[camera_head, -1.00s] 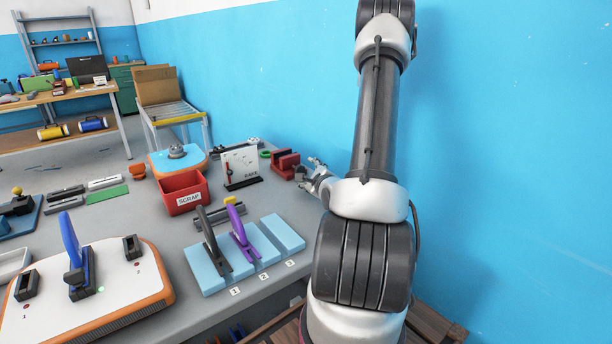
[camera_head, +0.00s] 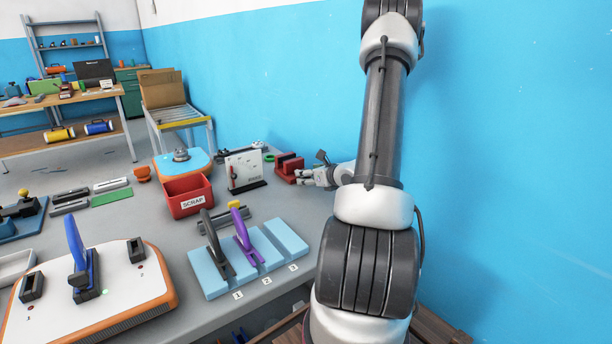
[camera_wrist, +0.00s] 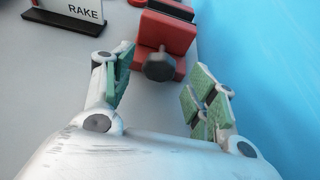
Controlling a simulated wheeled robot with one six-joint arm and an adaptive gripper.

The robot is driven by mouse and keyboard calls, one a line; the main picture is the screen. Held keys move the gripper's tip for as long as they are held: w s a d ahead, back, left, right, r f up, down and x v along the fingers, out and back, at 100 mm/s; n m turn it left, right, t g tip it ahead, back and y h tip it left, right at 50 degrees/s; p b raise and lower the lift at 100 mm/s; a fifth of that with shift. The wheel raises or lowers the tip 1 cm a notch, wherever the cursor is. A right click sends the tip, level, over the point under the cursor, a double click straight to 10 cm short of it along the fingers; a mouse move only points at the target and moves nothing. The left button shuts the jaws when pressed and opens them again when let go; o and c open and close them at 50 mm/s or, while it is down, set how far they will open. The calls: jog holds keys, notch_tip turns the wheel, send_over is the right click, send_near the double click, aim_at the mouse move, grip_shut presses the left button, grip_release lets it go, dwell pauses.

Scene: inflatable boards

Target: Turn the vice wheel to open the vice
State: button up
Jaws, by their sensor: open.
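The red vice (camera_head: 287,166) stands on the bench near the blue wall, and it also shows in the wrist view (camera_wrist: 172,36). The dark vice wheel (camera_wrist: 158,67) faces my gripper on the near side of the vice. My gripper (camera_wrist: 162,82) is open, with its green-padded fingers to the left and right of the wheel. I cannot tell whether either finger touches it. In the head view my gripper (camera_head: 304,177) is just right of the vice, and the wheel cannot be made out there.
A white panel on a dark base (camera_head: 245,170) stands left of the vice. A red scrap bin (camera_head: 187,197) and blue blocks (camera_head: 248,262) with a black and a purple handled tool are nearer. The blue wall (camera_head: 500,120) closes the right side.

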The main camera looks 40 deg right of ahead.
jog(key=shift+x, duration=1.35)
jog(key=c, duration=1)
jog(key=n+h, duration=0.2)
jog(key=n, duration=0.1)
jog(key=shift+a, duration=0.25)
jog(key=shift+a+f+n+h, duration=0.1)
jog(key=shift+n+h, duration=0.8)
jog(key=shift+n, duration=0.3)
jog(key=shift+n+t, duration=0.3)
jog(key=shift+n, duration=0.1)
